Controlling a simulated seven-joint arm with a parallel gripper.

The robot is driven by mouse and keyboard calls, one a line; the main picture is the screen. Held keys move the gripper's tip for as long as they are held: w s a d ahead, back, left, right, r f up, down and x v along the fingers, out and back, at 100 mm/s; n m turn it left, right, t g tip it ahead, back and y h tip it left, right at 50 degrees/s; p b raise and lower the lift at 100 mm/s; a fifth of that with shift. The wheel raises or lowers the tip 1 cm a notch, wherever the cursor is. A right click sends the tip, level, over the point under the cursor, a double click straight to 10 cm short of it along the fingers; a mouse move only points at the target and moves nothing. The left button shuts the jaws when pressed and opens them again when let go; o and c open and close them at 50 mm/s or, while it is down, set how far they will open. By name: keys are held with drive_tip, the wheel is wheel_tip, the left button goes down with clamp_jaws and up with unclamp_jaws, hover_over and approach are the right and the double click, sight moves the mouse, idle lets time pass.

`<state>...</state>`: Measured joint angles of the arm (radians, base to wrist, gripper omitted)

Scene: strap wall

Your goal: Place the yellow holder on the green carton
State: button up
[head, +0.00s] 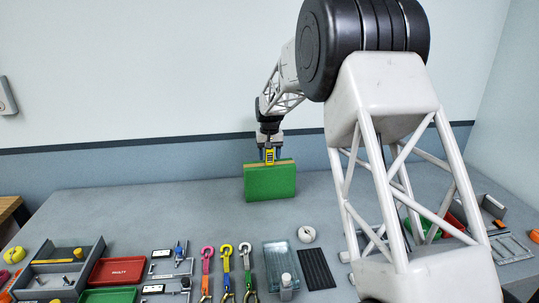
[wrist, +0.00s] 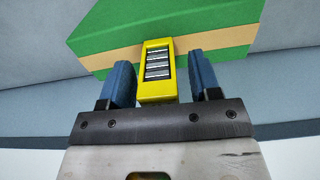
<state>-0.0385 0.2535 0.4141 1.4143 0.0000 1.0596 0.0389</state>
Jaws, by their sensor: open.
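The green carton (head: 270,184) stands upright near the back of the table, with a tan strip along its top; it also shows in the wrist view (wrist: 205,18). The yellow holder (wrist: 157,72) has a dark slotted face with several silvery bars. In the head view the holder (head: 269,156) is at the carton's top edge, in line with the tan strip. My gripper (wrist: 160,80) is open, with one blue finger on each side of the holder and narrow gaps between. Whether the holder's underside rests fully on the carton is hidden.
A grey divided tray (head: 40,281), a red bin (head: 117,271) and a green bin (head: 108,296) are at the front left. Several coloured straps with hooks (head: 226,270) lie at front centre, beside a clear container (head: 278,262). The table around the carton is clear.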

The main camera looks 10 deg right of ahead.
drive_tip(key=shift+r, duration=0.1)
wheel_tip(320, 180, up, 12)
drive_tip(key=shift+f, duration=0.1)
idle(0.7)
drive_tip(key=shift+s+r, duration=0.1)
drive_tip(key=shift+r, duration=0.15)
idle(0.5)
drive_tip(key=s+d+r+t, duration=0.1)
drive_tip(key=s+r, duration=0.2)
drive_tip(key=s, duration=1.2)
drive_tip(key=s+d+r, duration=0.2)
drive_tip(key=s+r, duration=0.2)
drive_tip(key=s, duration=1.2)
drive_tip(key=s+f, duration=0.3)
drive_tip(key=s, duration=0.6)
drive_tip(key=s+f+t, duration=0.1)
drive_tip(key=s+f, duration=0.2)
drive_tip(key=s, duration=0.7)
drive_tip(key=s+f, duration=0.4)
drive_tip(key=s, duration=0.6)
drive_tip(key=shift+s+d+t, duration=0.15)
drive_tip(key=shift+d+t, duration=0.15)
drive_tip(key=shift+d, duration=0.15)
